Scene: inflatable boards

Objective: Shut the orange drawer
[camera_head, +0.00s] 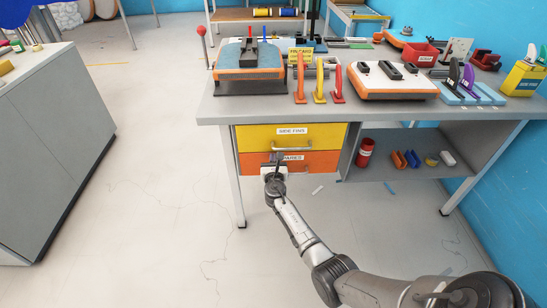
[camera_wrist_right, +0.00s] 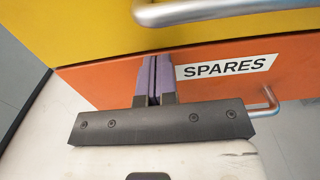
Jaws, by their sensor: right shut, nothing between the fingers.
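The orange drawer (camera_head: 321,161) is the lower drawer under the workbench, with a white SPARES label and a metal handle. Its front also shows in the right wrist view (camera_wrist_right: 110,82). It looks flush or nearly flush with the yellow drawer above; I cannot tell if a small gap remains. My right gripper (camera_head: 276,162) is shut and empty in front of the orange front, left of its label. In the right wrist view its purple fingertips (camera_wrist_right: 153,76) are at the drawer front, apparently touching it. The handle is partly hidden by the gripper. My left gripper is not in view.
The yellow SIDE FINS drawer (camera_head: 260,137) sits just above, its metal handle (camera_wrist_right: 200,10) sticking out near my right gripper. An open shelf (camera_head: 400,170) with small items is to the right. A grey cabinet (camera_head: 50,140) stands at the left, with clear floor between.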

